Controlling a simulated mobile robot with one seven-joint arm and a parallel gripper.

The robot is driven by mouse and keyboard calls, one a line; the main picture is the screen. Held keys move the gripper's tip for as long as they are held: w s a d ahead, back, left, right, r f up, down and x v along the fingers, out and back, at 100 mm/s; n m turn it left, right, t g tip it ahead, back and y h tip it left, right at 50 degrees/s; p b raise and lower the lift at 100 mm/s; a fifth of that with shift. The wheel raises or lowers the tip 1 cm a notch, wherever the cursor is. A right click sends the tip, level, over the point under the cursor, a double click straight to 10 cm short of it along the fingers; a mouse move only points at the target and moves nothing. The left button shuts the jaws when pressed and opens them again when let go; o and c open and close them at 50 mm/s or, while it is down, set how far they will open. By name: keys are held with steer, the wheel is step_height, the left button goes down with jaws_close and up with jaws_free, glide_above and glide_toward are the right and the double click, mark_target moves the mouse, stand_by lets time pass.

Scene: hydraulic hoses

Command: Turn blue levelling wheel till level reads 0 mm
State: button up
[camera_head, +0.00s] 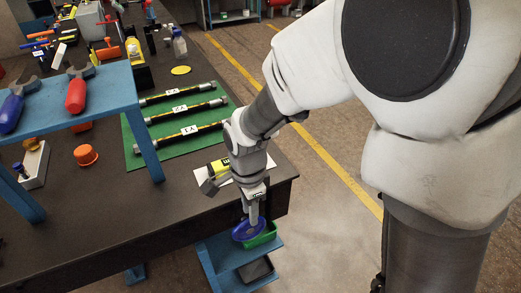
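The blue wheel (241,232) is at the table's front right corner, below my gripper. My gripper (254,218) points down at the wheel, with its fingertips at or just over it. I cannot tell whether they touch it, or whether they are open or shut. The arm's wrist hides part of the table corner. No level reading can be made out in this view. A yellow and black device (218,167) lies on a white sheet just left of my wrist; I cannot tell whether it is the level.
A green bin (263,240) sits beside the wheel on a blue shelf unit (228,256). Three labelled hoses lie on a green mat (150,158). A blue stand (110,88) with tools and an orange cap (85,155) are at left. The floor right of the table is clear.

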mark_target(249, 229)
steer(key=shift+f+b, duration=0.45)
steer(key=shift+f, duration=1.9)
jaws_close()
